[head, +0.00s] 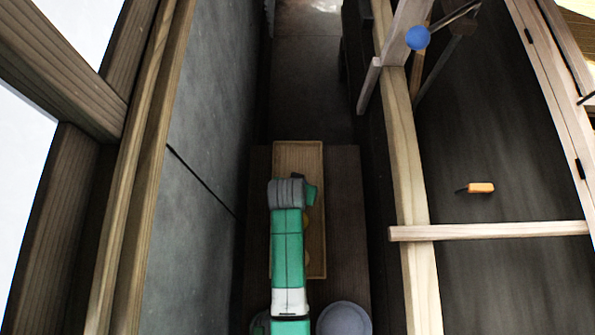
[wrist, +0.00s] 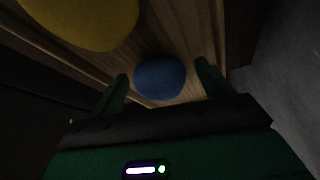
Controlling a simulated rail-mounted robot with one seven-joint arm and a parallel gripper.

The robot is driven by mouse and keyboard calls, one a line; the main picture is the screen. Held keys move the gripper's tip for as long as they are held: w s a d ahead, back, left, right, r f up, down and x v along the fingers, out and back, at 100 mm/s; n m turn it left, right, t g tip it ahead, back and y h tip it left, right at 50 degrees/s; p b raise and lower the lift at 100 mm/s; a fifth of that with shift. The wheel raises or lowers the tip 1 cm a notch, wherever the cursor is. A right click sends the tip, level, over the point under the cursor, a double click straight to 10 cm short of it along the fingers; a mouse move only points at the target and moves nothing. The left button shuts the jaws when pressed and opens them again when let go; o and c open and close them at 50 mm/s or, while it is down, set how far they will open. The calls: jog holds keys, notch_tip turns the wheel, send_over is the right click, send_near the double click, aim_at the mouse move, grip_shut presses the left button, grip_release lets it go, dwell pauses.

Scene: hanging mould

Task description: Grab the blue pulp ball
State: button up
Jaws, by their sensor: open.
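In the wrist view, a round blue ball (wrist: 160,77) rests on a wooden surface. My gripper (wrist: 162,70) is open, with one dark green finger on each side of the ball in the picture. A gap shows between the ball and each finger; I cannot tell whether the fingertips reach down to its depth. In the head view, my green arm reaches over a wooden tray (head: 284,158), and this blue ball and my fingertips are hidden there.
A large yellow ball (wrist: 85,18) lies close by; yellow also shows in the tray (head: 307,222). Another blue ball (head: 418,38) is by a wooden post at the upper right. A grey wall (head: 205,130) stands left, a wooden rail (head: 408,170) right.

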jog(key=c, duration=1.1)
notch_tip(320, 180, up, 10)
jog(key=p, duration=0.3)
jog(key=shift+r+p, duration=0.1)
jog(key=shift+p, duration=0.2)
